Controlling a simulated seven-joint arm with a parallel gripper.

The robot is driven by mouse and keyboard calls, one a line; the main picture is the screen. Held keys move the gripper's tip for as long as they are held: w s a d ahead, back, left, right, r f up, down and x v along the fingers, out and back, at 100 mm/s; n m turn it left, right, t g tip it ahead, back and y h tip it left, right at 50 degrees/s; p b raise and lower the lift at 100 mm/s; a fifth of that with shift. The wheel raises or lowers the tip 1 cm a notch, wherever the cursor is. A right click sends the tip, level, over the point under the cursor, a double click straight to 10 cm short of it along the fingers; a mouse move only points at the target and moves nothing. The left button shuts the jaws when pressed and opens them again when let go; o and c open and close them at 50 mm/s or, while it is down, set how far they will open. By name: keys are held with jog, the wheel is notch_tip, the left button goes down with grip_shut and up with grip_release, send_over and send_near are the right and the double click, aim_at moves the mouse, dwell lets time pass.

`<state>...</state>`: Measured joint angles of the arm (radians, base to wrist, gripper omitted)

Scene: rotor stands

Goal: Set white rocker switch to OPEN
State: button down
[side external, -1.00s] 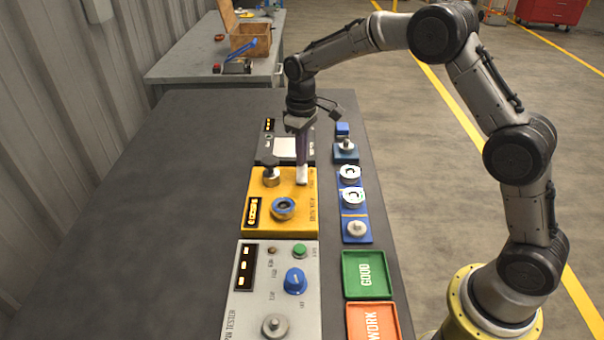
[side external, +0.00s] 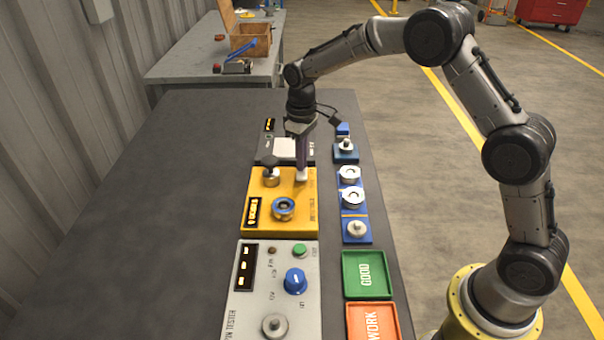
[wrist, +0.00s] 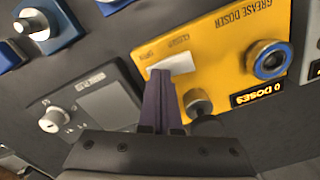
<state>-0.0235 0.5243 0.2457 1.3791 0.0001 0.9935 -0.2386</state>
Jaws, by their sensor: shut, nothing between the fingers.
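The white rocker switch (side external: 301,177) sits on the yellow grease doser (side external: 297,219), near its far right corner. In the wrist view the rocker (wrist: 176,64) lies right at my fingertips, with small labels beside it too small to read surely. My gripper (side external: 302,165) points down over the rocker with its purple fingers together and nothing between them. In the wrist view the fingertips (wrist: 160,73) overlap one end of the rocker and hide part of it. They look touching or very close; I cannot tell which. The rocker's tilt is unclear.
On the doser, a dark knobbed post (side external: 271,172) stands close left of my fingers, and a blue-ringed socket (side external: 283,208) is nearer. A grey tester (side external: 246,309) is in front, a dark screened device (wrist: 108,100) behind. Blue part holders (side external: 354,228) line the right.

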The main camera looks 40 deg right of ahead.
notch_tip(320, 180, up, 7)
dwell(0.9)
notch_tip(320, 180, up, 9)
jog(key=t, duration=0.2)
send_over(311, 179)
jog(key=s+r+t, duration=0.2)
jog(key=s+r, duration=0.6)
jog(key=s, duration=0.4)
jog(key=s+f+m+t, duration=0.1)
jog(key=s+m+t, duration=0.1)
jog(key=s, duration=1.1)
jog(key=s+f+m, duration=0.1)
jog(key=s+f, duration=0.4)
jog(key=f, duration=0.2)
jog(key=shift+s+d+f, duration=0.3)
jog(key=shift+s+d, duration=0.05)
jog(key=shift+d, duration=0.1)
